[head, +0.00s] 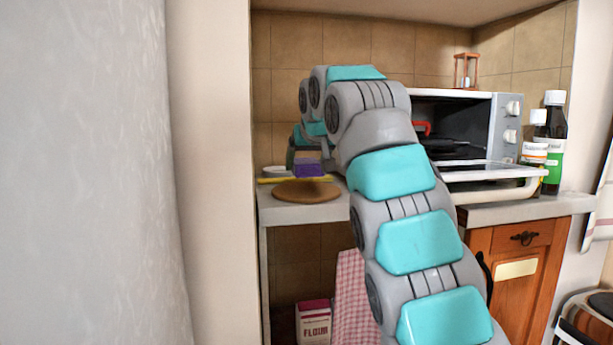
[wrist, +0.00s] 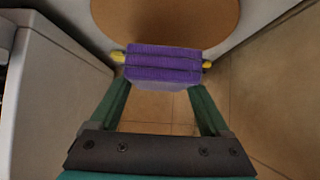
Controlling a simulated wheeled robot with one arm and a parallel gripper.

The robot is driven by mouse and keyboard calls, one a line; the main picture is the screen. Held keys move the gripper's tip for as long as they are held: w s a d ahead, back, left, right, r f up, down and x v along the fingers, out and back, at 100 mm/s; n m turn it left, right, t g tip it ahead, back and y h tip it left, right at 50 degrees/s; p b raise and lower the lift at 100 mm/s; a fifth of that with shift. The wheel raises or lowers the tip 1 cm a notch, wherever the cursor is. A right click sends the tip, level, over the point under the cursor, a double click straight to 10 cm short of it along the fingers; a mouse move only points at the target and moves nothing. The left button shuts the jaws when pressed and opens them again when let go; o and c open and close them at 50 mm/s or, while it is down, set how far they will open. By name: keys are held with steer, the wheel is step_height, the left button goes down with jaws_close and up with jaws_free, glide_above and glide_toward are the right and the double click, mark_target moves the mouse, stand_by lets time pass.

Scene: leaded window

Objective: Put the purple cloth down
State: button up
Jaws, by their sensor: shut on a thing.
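The purple cloth (wrist: 163,63) is a folded, flat bundle in the wrist view, between the tips of my gripper (wrist: 162,82). My gripper's green fingers are shut on it. In the head view the purple cloth (head: 309,169) shows low over the back of the counter, behind the round wooden board. My arm hides much of my gripper there. I cannot tell whether the cloth touches the counter. A yellow strip (wrist: 118,57) sticks out on both sides of the cloth in the wrist view.
A round wooden board (head: 306,191) lies on the grey counter (head: 315,213). A pale round item (head: 275,171) is left of the cloth. A toaster oven (head: 491,120) with its door down stands right of my arm, beside bottles (head: 551,140). An hourglass (head: 466,71) stands on the oven.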

mark_target(307, 176)
steer(key=shift+f+b, duration=0.6)
steer(key=shift+f, duration=1.05)
steer(key=shift+f, duration=0.2)
steer(key=o, duration=1.3)
steer(key=shift+r, duration=0.25)
steer(key=v, duration=1.1)
steer(key=shift+s+d+r, duration=0.15)
steer(key=shift+s+d, duration=0.05)
steer(key=shift+s, duration=0.2)
